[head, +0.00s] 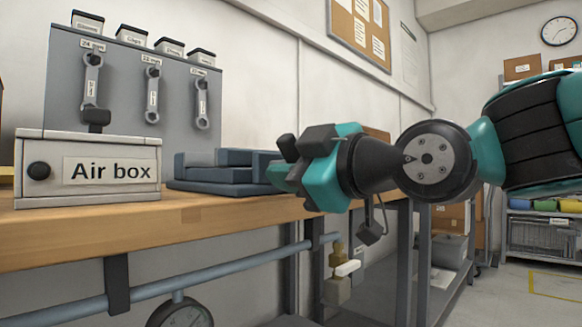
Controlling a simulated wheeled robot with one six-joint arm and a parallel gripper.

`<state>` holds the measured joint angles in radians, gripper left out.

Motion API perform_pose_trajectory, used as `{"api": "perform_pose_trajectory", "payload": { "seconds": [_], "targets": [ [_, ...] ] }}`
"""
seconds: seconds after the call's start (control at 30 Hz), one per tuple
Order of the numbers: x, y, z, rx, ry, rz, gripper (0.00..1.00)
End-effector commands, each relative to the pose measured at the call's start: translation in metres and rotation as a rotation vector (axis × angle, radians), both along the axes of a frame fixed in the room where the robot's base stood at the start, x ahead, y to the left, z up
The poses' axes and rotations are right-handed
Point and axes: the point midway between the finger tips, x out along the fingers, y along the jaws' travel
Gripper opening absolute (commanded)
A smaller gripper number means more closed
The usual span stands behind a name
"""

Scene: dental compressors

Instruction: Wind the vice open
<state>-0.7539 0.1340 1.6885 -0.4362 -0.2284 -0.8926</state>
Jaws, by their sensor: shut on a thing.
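The blue-grey vice (213,174) sits on the wooden bench, left of centre, just right of the Air box. Its jaw blocks show on top of a flat base. My gripper (286,163), teal with dark fingers, is at the vice's right end, coming in from the right. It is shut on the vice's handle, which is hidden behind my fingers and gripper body. How far apart the vice jaws stand is hard to tell from this angle.
The Air box (88,168) stands on the bench (190,213) left of the vice. Behind it a grey rack (122,85) holds several spanners. Below the bench edge run a blue pipe (220,265), a valve (340,280) and a gauge (180,314). Floor at right is open.

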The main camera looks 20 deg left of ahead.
Motion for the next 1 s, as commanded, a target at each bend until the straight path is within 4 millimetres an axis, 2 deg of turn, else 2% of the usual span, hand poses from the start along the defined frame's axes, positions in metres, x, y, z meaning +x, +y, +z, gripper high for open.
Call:
{"api": "perform_pose_trajectory", "payload": {
  "seconds": [0.8, 0.83, 0.9, 1.0],
  "targets": [
    [-0.0002, 0.0000, 0.0012, 0.003, 0.000, 0.000, 0.06],
    [-0.0002, 0.0000, 0.0012, 0.003, 0.000, 0.000, 0.32],
    [-0.0003, 0.0000, 0.0011, 0.002, 0.000, 0.001, 0.47],
    [-0.0002, 0.0000, 0.0009, 0.002, 0.000, 0.001, 0.47]
  ]
}}
